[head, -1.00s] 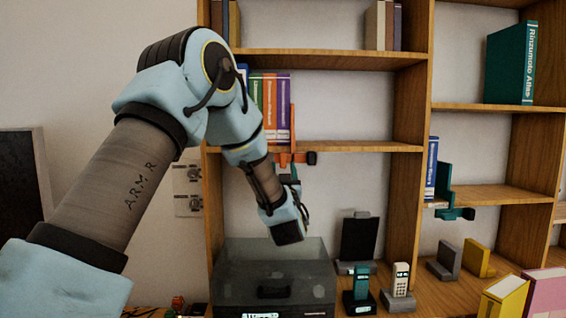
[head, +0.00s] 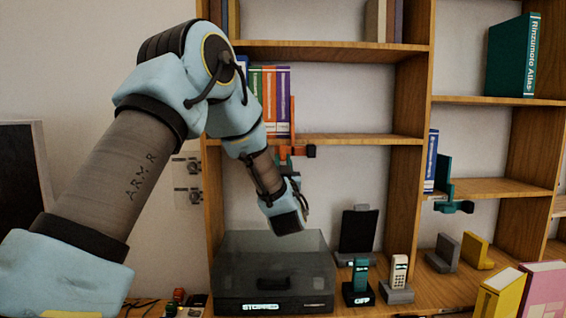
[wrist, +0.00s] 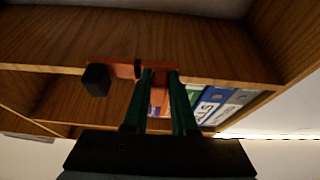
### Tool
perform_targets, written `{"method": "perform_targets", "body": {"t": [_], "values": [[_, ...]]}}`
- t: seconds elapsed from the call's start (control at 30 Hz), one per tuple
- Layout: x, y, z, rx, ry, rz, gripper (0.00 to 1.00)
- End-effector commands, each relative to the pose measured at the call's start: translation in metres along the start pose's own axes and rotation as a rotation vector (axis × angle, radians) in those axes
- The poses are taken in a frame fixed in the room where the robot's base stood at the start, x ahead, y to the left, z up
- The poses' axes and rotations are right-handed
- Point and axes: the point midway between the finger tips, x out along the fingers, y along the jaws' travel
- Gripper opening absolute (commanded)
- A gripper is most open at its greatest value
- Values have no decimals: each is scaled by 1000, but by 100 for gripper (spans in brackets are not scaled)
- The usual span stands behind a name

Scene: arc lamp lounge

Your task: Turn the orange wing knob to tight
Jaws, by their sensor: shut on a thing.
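An orange clamp (head: 297,151) grips the edge of the middle shelf, with its upright orange plate beside the books above. In the wrist view the clamp's orange bar (wrist: 113,69) runs along the shelf edge and ends in a black block (wrist: 95,80). My gripper (wrist: 160,74) reaches up from below, its two green fingers shut on the orange wing knob (wrist: 160,97) under the clamp. The fingers hide most of the knob, and I cannot read its turn or any mark. In the head view my forearm and wrist partly cover the gripper.
Several books (head: 269,88) stand on the shelf above the clamp. Below my wrist is a dark machine (head: 275,285) with a clear cover and a display reading "STOPPED". Phones in stands (head: 398,272) are to its right. A teal clamp (head: 455,206) hangs at the right shelf.

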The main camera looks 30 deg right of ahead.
Motion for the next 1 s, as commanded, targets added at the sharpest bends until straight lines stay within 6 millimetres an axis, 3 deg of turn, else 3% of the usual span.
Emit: {"method": "perform_targets", "body": {"t": [0.47, 1.0], "values": [[-1, 1, 3, -44, 3, -19, 0], [-3, 11, 4, -439, 5, -179, 0]]}}
